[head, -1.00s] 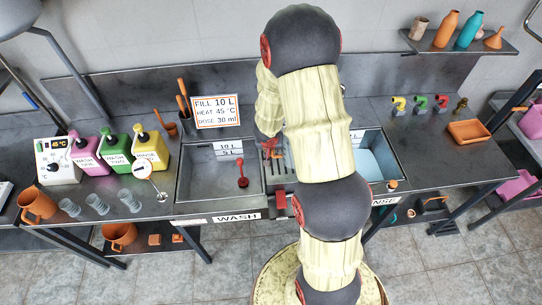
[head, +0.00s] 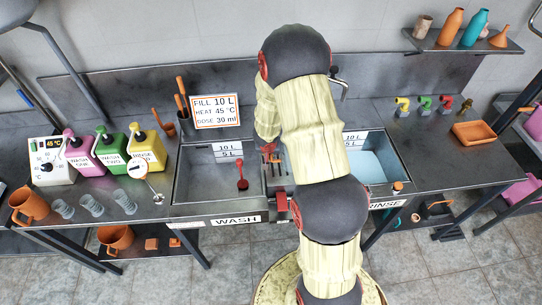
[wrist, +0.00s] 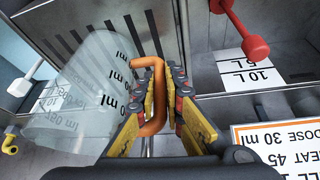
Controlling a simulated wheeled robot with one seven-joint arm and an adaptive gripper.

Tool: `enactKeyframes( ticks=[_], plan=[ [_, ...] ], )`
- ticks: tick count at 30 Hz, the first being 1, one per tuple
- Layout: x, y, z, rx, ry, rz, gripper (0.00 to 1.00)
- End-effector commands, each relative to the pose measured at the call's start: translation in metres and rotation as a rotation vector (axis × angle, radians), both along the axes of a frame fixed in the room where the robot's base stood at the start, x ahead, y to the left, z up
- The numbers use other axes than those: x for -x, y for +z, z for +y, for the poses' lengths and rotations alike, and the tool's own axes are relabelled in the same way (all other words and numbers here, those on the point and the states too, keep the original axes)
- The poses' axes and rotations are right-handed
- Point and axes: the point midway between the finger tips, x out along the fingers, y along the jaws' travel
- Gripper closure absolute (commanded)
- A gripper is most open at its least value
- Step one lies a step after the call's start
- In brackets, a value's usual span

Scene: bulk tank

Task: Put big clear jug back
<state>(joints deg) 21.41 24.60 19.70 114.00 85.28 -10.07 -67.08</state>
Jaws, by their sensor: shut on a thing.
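The big clear jug (wrist: 85,90) is see-through, with dark ml marks and an orange handle (wrist: 155,90). In the wrist view it lies tilted on the left side of my gripper (wrist: 160,100). My gripper is shut on the handle, with one yellow finger on each side. The jug looks empty. In the head view my arm hides the jug, and only a little red of my gripper (head: 270,150) shows over the strip between the two basins.
The rinse basin (head: 395,150) is right. Several small clear cups, including a front one (head: 124,201), stand at the left counter edge beside an orange jug (head: 28,207). Counter right of the rinse basin is partly clear.

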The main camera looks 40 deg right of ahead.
Motion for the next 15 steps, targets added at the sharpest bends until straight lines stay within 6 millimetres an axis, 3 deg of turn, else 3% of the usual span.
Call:
enactKeyframes(
  ticks=[4,5,15],
  plan=[
    [0.0000,-0.0033,0.0000,0.000,0.000,0.000,1.00],
    [0.0001,-0.0031,0.0001,0.000,0.000,0.000,0.89],
    [0.0003,-0.0028,0.0001,0.000,0.000,0.000,0.72]
  ],
)
